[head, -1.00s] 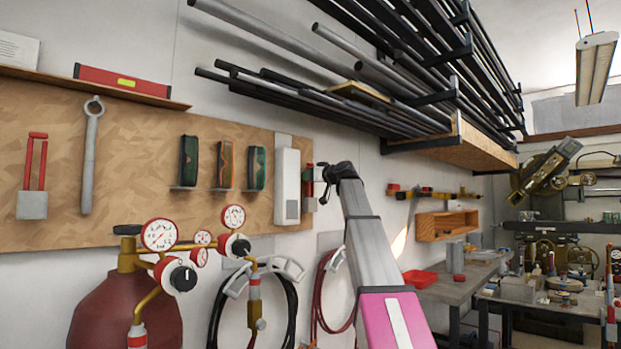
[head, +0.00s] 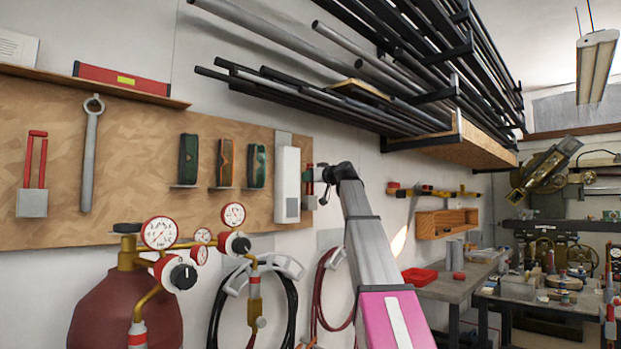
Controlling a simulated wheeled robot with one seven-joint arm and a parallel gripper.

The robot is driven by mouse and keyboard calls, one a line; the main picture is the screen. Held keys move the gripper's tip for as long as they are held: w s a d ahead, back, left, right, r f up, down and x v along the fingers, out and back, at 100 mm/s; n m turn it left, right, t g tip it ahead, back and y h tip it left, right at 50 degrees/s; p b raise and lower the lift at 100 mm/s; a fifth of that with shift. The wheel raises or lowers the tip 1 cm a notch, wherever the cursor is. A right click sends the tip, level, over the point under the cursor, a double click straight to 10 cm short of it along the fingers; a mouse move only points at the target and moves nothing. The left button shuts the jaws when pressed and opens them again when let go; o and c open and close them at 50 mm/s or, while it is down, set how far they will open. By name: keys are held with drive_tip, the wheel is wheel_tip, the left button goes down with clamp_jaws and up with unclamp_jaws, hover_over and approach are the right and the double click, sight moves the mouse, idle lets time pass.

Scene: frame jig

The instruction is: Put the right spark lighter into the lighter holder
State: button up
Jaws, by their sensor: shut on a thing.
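My gripper (head: 318,180) is at the far end of my arm, close to the right edge of the pegboard, just right of a tall white box (head: 288,185). Its fingers are small and mostly hidden by my wrist. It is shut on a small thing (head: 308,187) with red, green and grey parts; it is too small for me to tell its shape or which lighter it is. I cannot tell whether this thing touches the white box or the board. I cannot pick out the lighter holder for certain.
The pegboard (head: 135,150) carries a wrench (head: 90,155), a red-handled tool (head: 34,180) and goggles (head: 188,158). A red cylinder (head: 115,310) with gauges stands below it, beside hung hoses (head: 290,300). A pipe rack (head: 420,100) juts out above. Benches (head: 450,290) stand at right.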

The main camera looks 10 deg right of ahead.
drive_tip(key=shift+f, duration=0.15)
drive_tip(key=o, duration=0.8)
drive_tip(key=shift+o, duration=0.2)
drive_tip(key=v, duration=1)
drive_tip(key=shift+s+d, duration=0.2)
drive_tip(key=shift+s, duration=0.15)
